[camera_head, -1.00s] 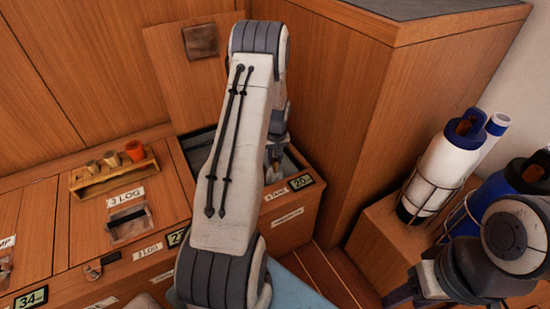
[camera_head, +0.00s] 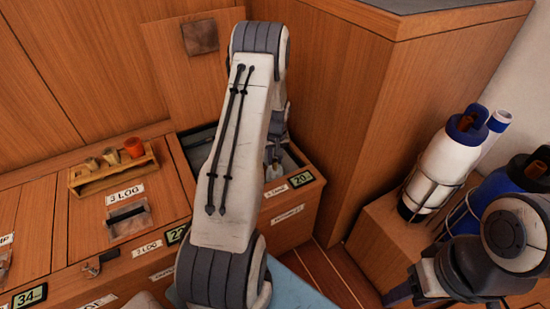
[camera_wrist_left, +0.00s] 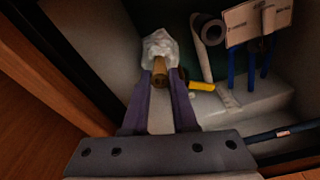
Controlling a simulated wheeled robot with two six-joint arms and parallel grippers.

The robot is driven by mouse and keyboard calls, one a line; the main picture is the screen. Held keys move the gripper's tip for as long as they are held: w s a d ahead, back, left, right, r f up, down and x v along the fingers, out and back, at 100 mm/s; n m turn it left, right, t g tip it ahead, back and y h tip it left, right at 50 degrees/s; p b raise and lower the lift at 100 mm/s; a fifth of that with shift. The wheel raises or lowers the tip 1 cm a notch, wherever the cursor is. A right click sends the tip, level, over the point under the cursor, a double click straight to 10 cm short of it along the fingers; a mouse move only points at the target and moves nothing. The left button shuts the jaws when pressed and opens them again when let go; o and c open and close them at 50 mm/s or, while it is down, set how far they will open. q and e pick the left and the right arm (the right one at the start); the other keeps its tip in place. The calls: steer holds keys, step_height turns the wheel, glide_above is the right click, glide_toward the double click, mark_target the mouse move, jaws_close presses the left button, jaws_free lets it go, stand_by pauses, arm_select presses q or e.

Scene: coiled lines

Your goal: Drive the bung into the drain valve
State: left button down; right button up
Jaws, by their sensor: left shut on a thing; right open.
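My left gripper (camera_wrist_left: 163,92) is shut on a brown, cylindrical bung (camera_wrist_left: 160,68) in the left wrist view. A pale, crumpled-looking lump (camera_wrist_left: 159,45) sits at the bung's far end; I cannot tell whether they are joined. A yellow handle (camera_wrist_left: 202,87) with a dark fitting, perhaps the drain valve, lies just right of the fingertips. I cannot see its opening. In the head view my left gripper (camera_head: 274,152) reaches down into an open bin (camera_head: 290,207), partly hidden by my arm. My right gripper (camera_head: 398,296) is open at the lower right, only partly visible.
Inside the bin are a grey pipe (camera_wrist_left: 209,28) and a tan tag (camera_wrist_left: 257,20) near blue prongs. A wooden rack (camera_head: 112,172) with plugs stands left. A white bottle (camera_head: 440,165) stands in a wire holder at right. A tall wooden cabinet (camera_head: 350,110) flanks the bin.

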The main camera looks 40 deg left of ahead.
arm_select(q)
steer(key=shift+f+b, duration=0.35)
steer(key=shift+f, duration=0.45)
steer(key=shift+c, duration=1.1)
jaws_free()
steer(key=shift+r, duration=0.1)
steer(key=shift+w+d, duration=0.1)
steer(key=shift+r, duration=0.1)
steer(key=r+p, duration=0.6)
steer(key=r, duration=0.1)
steer(key=shift+w+r+p, duration=0.15)
steer(key=shift+w+p, duration=0.05)
steer(key=shift+p, duration=0.2)
